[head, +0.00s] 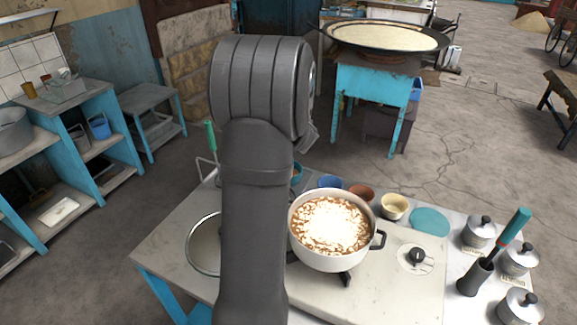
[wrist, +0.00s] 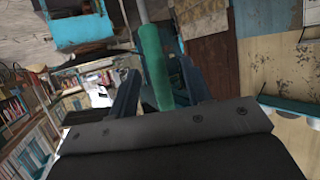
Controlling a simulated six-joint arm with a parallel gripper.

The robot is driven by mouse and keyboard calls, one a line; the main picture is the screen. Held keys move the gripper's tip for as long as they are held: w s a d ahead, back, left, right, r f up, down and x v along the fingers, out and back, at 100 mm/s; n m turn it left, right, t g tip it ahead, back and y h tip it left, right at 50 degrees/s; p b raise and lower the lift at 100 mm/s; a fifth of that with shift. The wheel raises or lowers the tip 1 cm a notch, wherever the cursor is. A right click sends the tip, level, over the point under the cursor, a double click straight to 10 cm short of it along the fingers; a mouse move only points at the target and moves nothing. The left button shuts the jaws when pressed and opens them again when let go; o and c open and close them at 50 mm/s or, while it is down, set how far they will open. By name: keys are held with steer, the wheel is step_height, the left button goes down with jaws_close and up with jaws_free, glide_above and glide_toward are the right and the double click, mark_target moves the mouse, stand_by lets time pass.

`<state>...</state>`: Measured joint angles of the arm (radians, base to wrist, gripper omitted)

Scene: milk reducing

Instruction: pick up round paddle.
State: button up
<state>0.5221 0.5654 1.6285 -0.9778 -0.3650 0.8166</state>
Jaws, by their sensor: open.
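A green handle (wrist: 155,68) with a pale shaft lies between the fingers of my gripper (wrist: 158,78) in the wrist view. The fingers are open, one on each side of it; I cannot tell whether they touch it. In the head view a green handle (head: 211,136) stands upright just left of my arm, beside a thin wire frame, and my arm hides my fingers. A second tool (head: 513,227), with a teal handle, leans in a dark holder at the right. No round paddle head is visible on either tool.
A white pot (head: 331,262) of brown liquid with pale foam stands on the stove, right of my arm. Several small bowls (head: 394,206) stand behind it. Lidded metal pots (head: 520,260) stand at the right. A round metal rim (head: 189,243) shows left of my arm.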

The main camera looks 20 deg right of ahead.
steer(key=shift+x, duration=2.55)
steer(key=shift+s+d, duration=0.1)
steer(key=shift+d, duration=0.1)
jaws_close()
steer(key=shift+r, duration=0.25)
